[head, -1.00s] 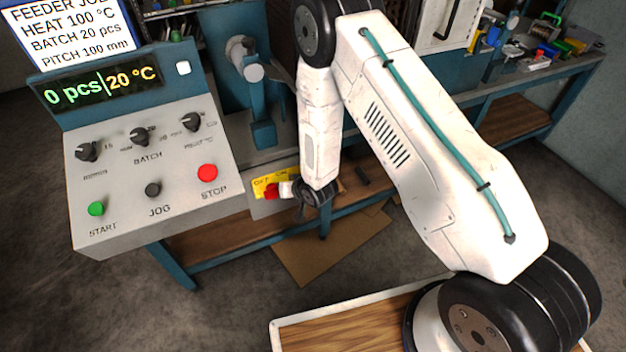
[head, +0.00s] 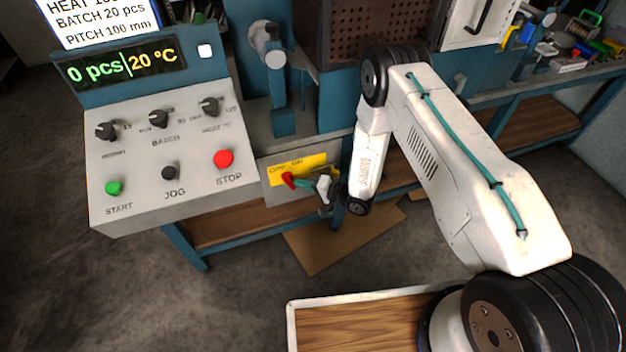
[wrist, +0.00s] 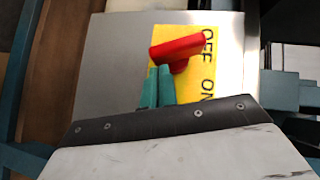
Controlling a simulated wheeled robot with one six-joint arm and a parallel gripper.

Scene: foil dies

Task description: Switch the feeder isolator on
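The feeder isolator has a red handle (head: 288,180) on a yellow plate (head: 312,164) marked OFF and ON. The handle is at the OFF end, on the left in the head view. In the wrist view the T-shaped red handle (wrist: 180,50) lies beside the OFF lettering of the yellow plate (wrist: 218,85). My gripper (head: 303,183) is just right of the handle in the head view. In the wrist view the teal fingers of my gripper (wrist: 157,86) are side by side, close together, just below the handle. I cannot tell whether they touch it.
The grey control box (head: 170,165) with knobs and buttons stands left of the isolator. Its display (head: 122,66) reads 0 pcs and 20 °C. A blue bench frame (head: 330,140) runs behind the isolator. A cardboard sheet (head: 335,245) lies on the floor below.

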